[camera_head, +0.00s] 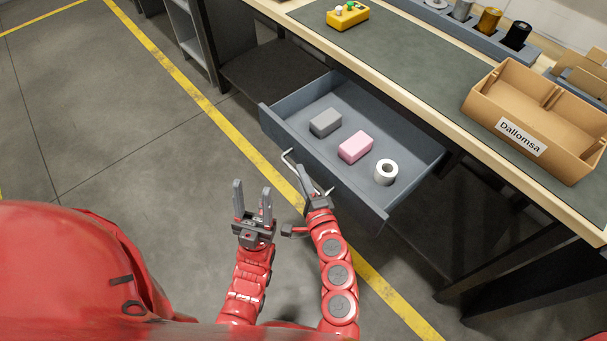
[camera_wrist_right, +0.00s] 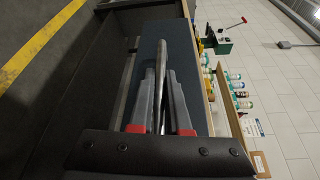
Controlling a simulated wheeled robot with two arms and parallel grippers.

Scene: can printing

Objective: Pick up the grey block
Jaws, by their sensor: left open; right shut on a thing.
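The grey block (camera_head: 325,122) lies in the open drawer (camera_head: 417,172), at the left end of a row with a pink block (camera_head: 355,147) and a white roll (camera_head: 386,172). My left gripper (camera_head: 253,197) is open and empty, in front of the drawer and apart from it. My right gripper (camera_head: 307,186) is at the drawer front, shut on the drawer handle (camera_head: 288,157). The right wrist view shows the handle bar (camera_wrist_right: 164,70) between the fingers (camera_wrist_right: 158,102). The blocks are not visible in that view.
The workbench (camera_head: 400,60) stands above and behind the drawer. On it are a yellow box (camera_head: 347,17), a cardboard box (camera_head: 535,125) and a rack of spools (camera_head: 470,30). The floor left of the drawer is clear.

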